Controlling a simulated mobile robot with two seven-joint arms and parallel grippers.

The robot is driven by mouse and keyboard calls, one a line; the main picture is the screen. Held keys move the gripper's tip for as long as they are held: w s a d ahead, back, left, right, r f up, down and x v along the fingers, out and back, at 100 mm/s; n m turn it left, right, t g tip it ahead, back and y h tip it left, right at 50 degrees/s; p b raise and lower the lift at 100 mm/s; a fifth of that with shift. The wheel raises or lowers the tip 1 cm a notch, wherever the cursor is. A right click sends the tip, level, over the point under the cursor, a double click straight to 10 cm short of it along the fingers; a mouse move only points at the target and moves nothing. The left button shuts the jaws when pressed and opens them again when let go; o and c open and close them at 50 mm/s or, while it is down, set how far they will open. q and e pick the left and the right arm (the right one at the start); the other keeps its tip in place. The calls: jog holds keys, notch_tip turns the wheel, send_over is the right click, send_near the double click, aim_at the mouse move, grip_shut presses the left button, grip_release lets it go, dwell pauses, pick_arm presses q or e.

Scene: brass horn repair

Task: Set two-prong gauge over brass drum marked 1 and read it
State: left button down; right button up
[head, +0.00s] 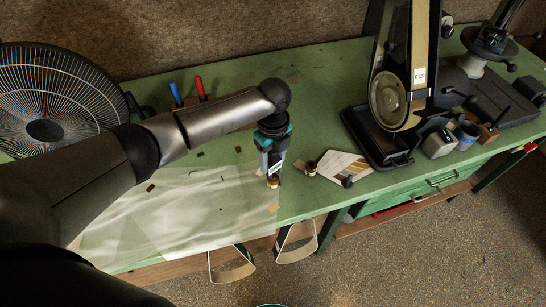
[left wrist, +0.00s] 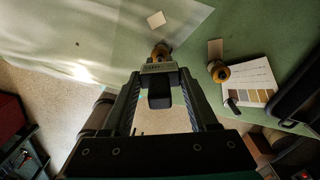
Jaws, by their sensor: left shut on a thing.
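My left gripper (head: 272,140) is above the front part of the green bench, pointing down. It is shut on the gauge (head: 275,162), a dark piece with a pale label; the gauge also shows between the fingers in the left wrist view (left wrist: 158,68). One brass drum (head: 273,183) is directly below the gauge tip, and its top is partly hidden in the left wrist view (left wrist: 161,49). I cannot tell whether the prongs touch it. A second brass drum (head: 311,168) stands to the right, also in the left wrist view (left wrist: 219,71). No number is legible on either drum. My right gripper is out of view.
A card with colour swatches (head: 338,164) lies right of the drums, with a small dark piece (head: 347,182) on its edge. A translucent sheet (head: 170,215) covers the bench's left front. A belt machine (head: 388,100) stands right; a fan (head: 45,95) stands left.

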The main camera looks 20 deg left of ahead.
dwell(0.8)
pick_arm(q)
jog(key=shift+f+b, duration=0.55)
jog(key=shift+f, duration=0.55)
dwell(0.7)
dwell(0.8)
jog(key=shift+r+p, duration=2.55)
jog(key=shift+p, duration=0.05)
